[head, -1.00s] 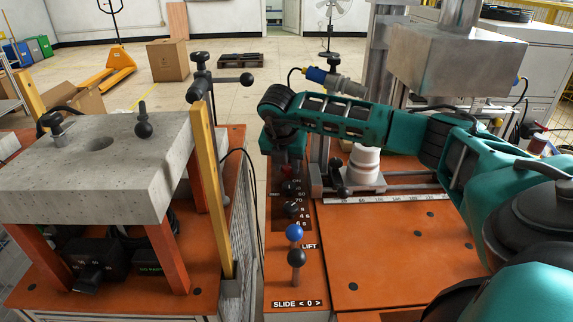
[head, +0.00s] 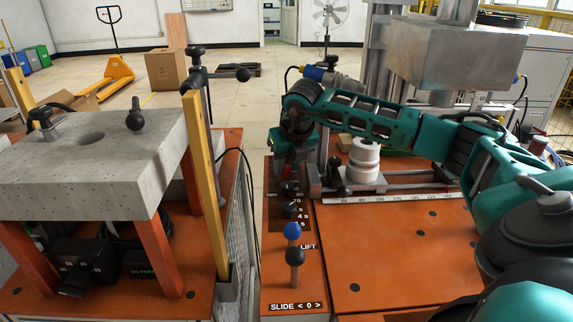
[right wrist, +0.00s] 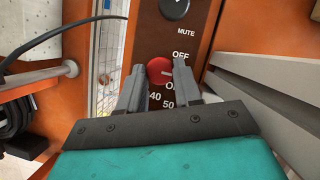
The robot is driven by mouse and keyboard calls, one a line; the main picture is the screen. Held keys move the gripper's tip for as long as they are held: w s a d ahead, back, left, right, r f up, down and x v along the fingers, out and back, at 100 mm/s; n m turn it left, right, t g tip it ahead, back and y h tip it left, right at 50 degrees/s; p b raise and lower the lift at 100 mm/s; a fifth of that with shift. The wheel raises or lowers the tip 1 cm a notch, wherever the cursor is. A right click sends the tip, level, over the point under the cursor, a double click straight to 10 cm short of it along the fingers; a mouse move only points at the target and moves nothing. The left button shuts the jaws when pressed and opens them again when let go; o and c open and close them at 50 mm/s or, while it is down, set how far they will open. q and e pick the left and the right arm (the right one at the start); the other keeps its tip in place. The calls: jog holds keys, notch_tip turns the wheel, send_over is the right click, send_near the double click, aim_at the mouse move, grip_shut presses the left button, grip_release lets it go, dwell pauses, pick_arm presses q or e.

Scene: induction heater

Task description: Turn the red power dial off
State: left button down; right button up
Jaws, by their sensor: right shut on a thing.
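The red power dial (right wrist: 160,71) is on the dark control panel in the right wrist view, beside the OFF label (right wrist: 180,57) and the ON label (right wrist: 172,86). A small pale mark shows on its right part; its exact setting is hard to tell. My right gripper (right wrist: 159,66) has one finger on each side of the dial and is shut on it. My left gripper is in neither view now.
Nearer on the panel are black knobs (head: 291,210), a blue-topped lever (head: 292,231) and a black-topped lever (head: 295,257). White round pieces (head: 363,160) stand right of the gripper. A concrete-topped stand (head: 90,150) is at left. The orange top (head: 390,250) is largely clear.

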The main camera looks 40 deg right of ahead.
jog(key=shift+r, duration=0.1)
dwell(0.4)
jog(key=o, duration=1)
jog(key=shift+o, duration=0.2)
jog(key=v, duration=1.3)
jog(key=shift+p, duration=0.4)
